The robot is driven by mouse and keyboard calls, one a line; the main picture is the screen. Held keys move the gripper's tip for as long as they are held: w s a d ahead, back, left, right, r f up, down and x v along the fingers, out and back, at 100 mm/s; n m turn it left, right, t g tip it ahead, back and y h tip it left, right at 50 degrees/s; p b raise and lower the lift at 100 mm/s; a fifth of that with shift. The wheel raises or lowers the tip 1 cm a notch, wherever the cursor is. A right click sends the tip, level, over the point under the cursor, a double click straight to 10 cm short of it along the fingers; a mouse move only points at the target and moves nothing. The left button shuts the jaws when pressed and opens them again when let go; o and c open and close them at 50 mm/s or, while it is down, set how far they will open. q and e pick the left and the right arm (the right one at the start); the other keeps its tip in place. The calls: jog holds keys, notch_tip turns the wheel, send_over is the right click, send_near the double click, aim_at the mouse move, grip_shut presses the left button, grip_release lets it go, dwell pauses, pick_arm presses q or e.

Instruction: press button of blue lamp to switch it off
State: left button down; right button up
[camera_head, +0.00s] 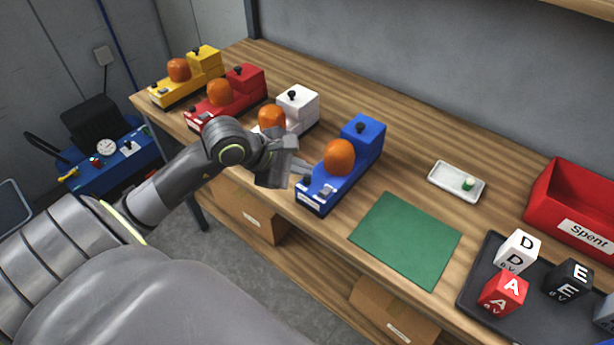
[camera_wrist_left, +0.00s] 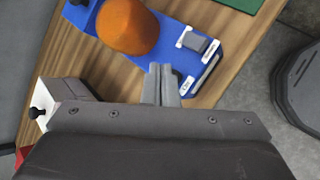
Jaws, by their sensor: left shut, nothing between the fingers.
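The blue lamp (camera_head: 361,147) stands on the wooden table, with an orange dome (camera_head: 339,157) and a black knob on its raised rear block. Its front end carries a grey button on a white plate, clear in the left wrist view (camera_wrist_left: 199,42). My left gripper (camera_head: 304,170) is shut and empty, at the left side of the blue lamp's front part. In the left wrist view its fingertips (camera_wrist_left: 162,70) are at the lamp's edge, a little to the side of the button. I cannot tell if they touch the lamp. The dome looks plain orange, without a clear glow.
White (camera_head: 299,104), red (camera_head: 245,84) and yellow (camera_head: 205,62) lamps stand in a row to the left. A green mat (camera_head: 405,240) lies right of the blue lamp. Further right are a small white tray (camera_head: 447,187), a red bin (camera_head: 567,197) and a dark tray (camera_head: 480,271) with lettered blocks.

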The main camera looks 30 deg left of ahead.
aim_at(302, 184)
pick_arm(q)
notch_tip(302, 184, up, 6)
jog(key=p, duration=0.3)
dwell(0.3)
dwell(0.4)
